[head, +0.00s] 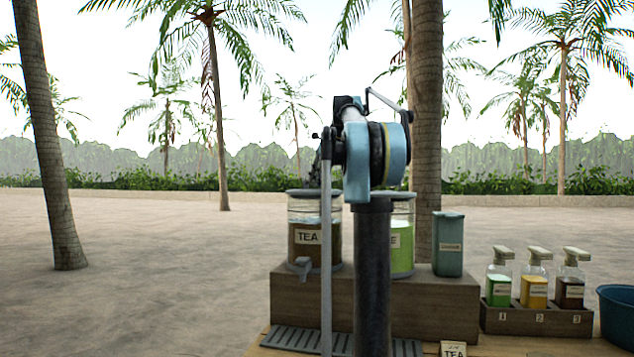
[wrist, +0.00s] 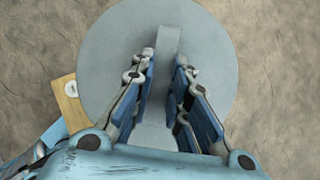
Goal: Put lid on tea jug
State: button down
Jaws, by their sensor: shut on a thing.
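The tea jug (head: 304,256) is a clear cylinder of brown liquid with a TEA label and a spout, standing on a wooden riser. A grey round lid (wrist: 108,60) with an upright bar handle fills the middle of the wrist view. My gripper (wrist: 166,62) is shut on the lid's handle. In the head view my gripper (head: 317,178) is just above the tea jug, partly hidden by my arm. A thin grey disc shows at the jug's top; I cannot tell whether the lid touches the rim. In the wrist view the lid hides whatever is below it.
A green-filled jug (head: 402,252) stands right of the tea jug, partly behind my arm. A teal canister (head: 448,245) stands beside it. The wooden riser (head: 430,308) bears them. Farther right are a rack (head: 536,319) of pump bottles and a blue bowl (head: 616,315).

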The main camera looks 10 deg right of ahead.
jog(key=shift+f, duration=0.25)
jog(key=c, duration=1)
grip_release()
jog(key=shift+r, duration=3.5)
